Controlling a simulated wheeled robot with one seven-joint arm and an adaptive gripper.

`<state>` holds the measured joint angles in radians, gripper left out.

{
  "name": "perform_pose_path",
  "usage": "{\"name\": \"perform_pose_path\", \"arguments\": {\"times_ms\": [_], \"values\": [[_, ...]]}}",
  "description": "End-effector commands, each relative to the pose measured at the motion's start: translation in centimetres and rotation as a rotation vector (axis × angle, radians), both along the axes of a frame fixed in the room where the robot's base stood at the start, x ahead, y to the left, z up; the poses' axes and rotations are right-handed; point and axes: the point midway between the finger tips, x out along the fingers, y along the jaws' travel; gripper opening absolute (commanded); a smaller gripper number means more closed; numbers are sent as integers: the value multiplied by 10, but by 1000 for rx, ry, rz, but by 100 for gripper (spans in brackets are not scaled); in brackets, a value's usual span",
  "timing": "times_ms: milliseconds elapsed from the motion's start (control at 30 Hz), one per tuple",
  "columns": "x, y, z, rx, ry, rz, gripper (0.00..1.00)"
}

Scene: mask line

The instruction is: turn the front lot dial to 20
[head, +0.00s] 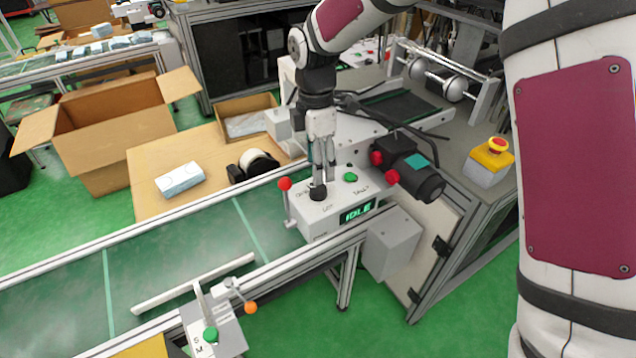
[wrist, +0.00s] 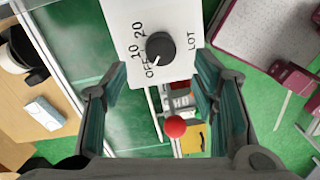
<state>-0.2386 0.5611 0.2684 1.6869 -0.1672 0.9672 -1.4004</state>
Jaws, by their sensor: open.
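The lot dial is a round black knob (wrist: 160,46) on a white panel, with the labels OFF, 10, 20 and LOT around it in the wrist view. Its light pointer mark appears to face the OFF label. In the head view the dial (head: 318,192) sits on top of a white control box (head: 340,210) by the conveyor. My gripper (head: 321,166) points down just above the dial in the head view. In the wrist view my gripper (wrist: 158,85) has its fingers apart with nothing between them, and the dial shows clear beyond them.
A red-knobbed lever (head: 285,184) stands at the box's left and a green button (head: 350,177) on its right. The box display (head: 358,212) reads IDLE. A black motor (head: 410,170) is close on the right. The green conveyor (head: 180,255) runs to the left.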

Motion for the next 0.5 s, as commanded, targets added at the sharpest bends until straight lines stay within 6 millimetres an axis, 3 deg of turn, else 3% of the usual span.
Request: {"name": "perform_pose_path", "arguments": {"times_ms": [200,500], "values": [[-3,-1,-39,-1,3,0,54],[-3,-2,-63,-1,1,-1,54]]}}
